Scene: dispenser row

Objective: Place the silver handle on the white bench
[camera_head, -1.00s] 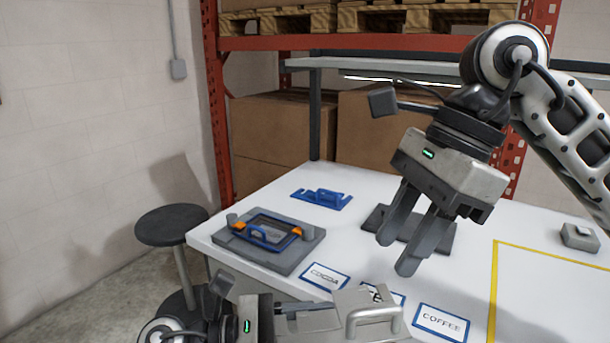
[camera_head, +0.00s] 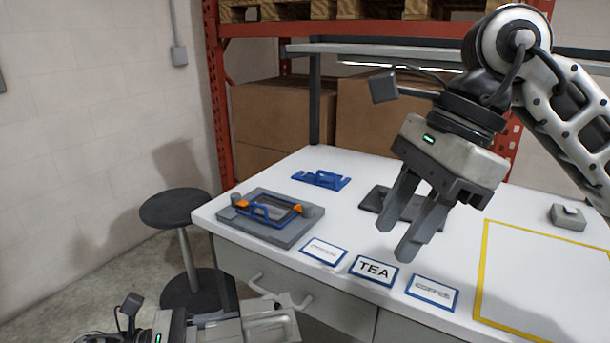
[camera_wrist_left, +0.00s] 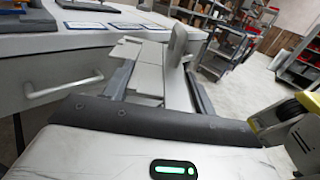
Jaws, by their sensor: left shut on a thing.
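The silver handle (camera_head: 268,322) is a pale grey piece with an arched grip. My left gripper (camera_wrist_left: 160,62) is shut on it, low in front of the bench's drawer front. In the left wrist view the silver handle (camera_wrist_left: 149,78) lies between the two fingers, its grip standing upright. The white bench (camera_head: 345,228) fills the middle and right of the head view; its edge also shows in the left wrist view (camera_wrist_left: 30,47). My right gripper (camera_head: 396,240) is open and empty above the bench, its fingers pointing down.
Label cards, including TEA (camera_head: 374,271), lie along the front edge. A grey fixture with a blue-handled frame (camera_head: 282,235), a blue bracket (camera_head: 321,180) and a dark plate (camera_head: 372,200) occupy the top. A yellow outline (camera_head: 482,262) encloses clear space. A stool (camera_head: 174,208) stands left.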

